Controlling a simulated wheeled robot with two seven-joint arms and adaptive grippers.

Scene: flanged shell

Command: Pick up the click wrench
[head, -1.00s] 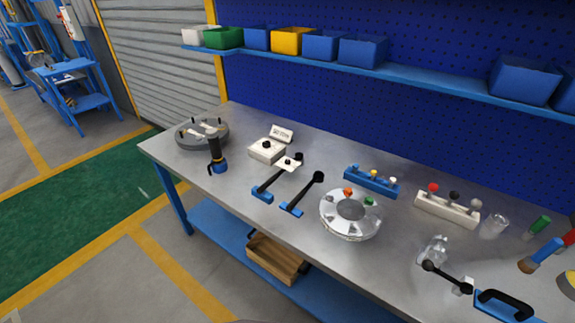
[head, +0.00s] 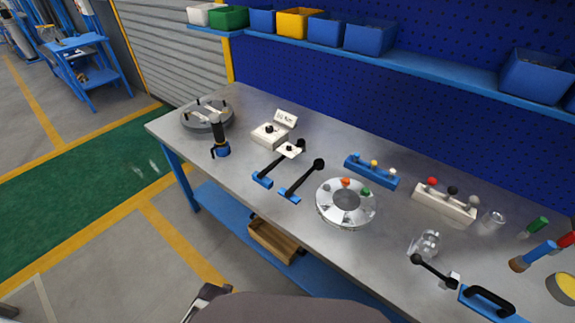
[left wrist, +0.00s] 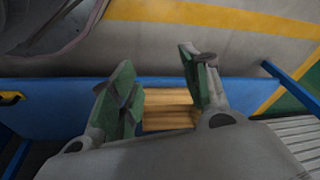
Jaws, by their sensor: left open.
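Two wrench-like tools with black shafts and blue ends lie side by side mid-table: a left one (head: 263,180) and a right one (head: 304,178). A third tool with a black knob, dark shaft and blue part with a black grip (head: 488,298) lies at the right front. I cannot tell which is the click wrench. My left gripper (head: 208,293) shows partly at the bottom of the head view, off the table's front edge and away from the tools. In the left wrist view its green-padded fingers (left wrist: 158,75) are open and empty. My right gripper is not in view.
A flanged ring (head: 323,208) with coloured plugs sits right of the wrenches. A black-and-blue upright tool (head: 219,140) and round fixture (head: 226,112) stand left. A wooden crate (head: 272,243) rests on the lower shelf (head: 222,217), also behind my fingers in the wrist view (left wrist: 168,98).

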